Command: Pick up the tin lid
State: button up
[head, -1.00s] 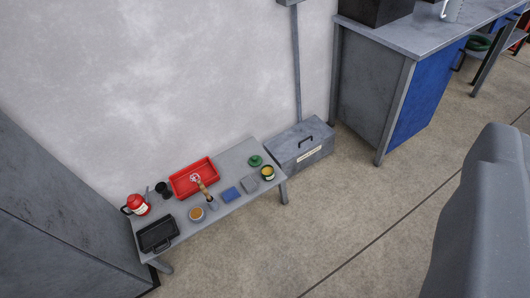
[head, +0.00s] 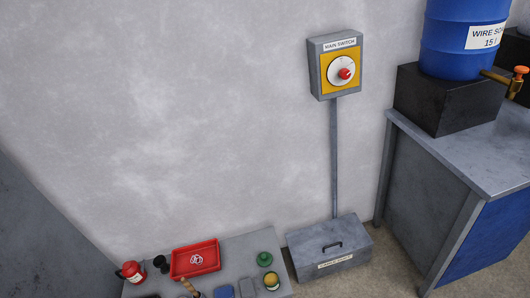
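A small round green piece (head: 264,258) with a raised middle lies on the low grey bench at the bottom of the head view; it looks like the tin lid. Just in front of it stands a small tin (head: 271,281) with a green rim and yellow contents or label, close to the bench's right end. The round piece lies flat beside the tin, apart from it. My gripper is not in view, so its state is hidden.
The bench (head: 238,253) also holds a red tray (head: 195,259), a red can (head: 131,271), a dark cup (head: 161,263) and a blue block (head: 223,292). A grey toolbox (head: 329,253) stands right of it. A switch box (head: 337,67) hangs above. A workbench (head: 450,150) carries a blue drum (head: 466,40).

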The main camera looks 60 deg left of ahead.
aim_at(264, 259)
jog(key=u, duration=0.55)
jog(key=i, duration=1.2)
jog(key=u, duration=0.9)
jog(key=i, duration=0.25)
jog(key=u, duration=0.1)
